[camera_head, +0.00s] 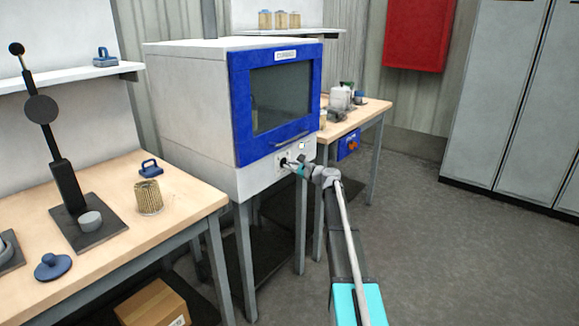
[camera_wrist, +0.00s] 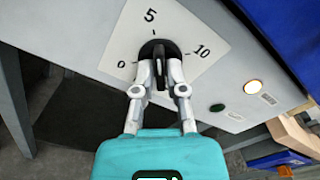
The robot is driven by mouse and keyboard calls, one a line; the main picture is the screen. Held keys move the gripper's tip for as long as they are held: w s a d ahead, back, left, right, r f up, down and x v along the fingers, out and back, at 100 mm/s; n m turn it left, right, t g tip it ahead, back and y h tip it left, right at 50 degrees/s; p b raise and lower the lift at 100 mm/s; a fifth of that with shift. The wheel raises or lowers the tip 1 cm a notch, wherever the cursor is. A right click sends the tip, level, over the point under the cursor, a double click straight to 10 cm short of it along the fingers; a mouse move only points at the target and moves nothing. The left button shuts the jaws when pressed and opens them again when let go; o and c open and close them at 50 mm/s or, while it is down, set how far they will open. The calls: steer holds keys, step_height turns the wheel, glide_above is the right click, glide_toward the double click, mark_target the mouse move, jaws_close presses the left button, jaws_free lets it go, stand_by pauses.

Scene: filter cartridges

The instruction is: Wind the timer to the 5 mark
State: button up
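The timer is a black knob (camera_wrist: 158,49) on a white dial plate (camera_wrist: 118,47) marked 0, 5 and 10; the plate is on the front of the blue-and-white oven (camera_head: 190,100), below its door. My gripper (camera_wrist: 161,76) is at the knob, its two fingers closed in on either side of the dark grip bar. The bar points roughly toward the 5 side in the wrist view, but the fingers cover part of it and I cannot read its exact setting. In the head view my gripper (camera_head: 294,166) reaches the panel from the right.
Right of the dial are a green button (camera_wrist: 217,107) and a lit, pale lamp (camera_wrist: 252,87). A wooden bench (camera_head: 190,200) on the left holds a filter cartridge (camera_head: 148,197) and a black press (camera_head: 65,185). Open floor lies right.

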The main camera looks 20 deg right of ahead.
steer(key=o, duration=0.3)
steer(key=shift+s, duration=0.1)
steer(key=v, duration=1.1)
steer(key=shift+s+d, duration=0.2)
steer(key=shift+s, duration=0.15)
stand_by(0.3)
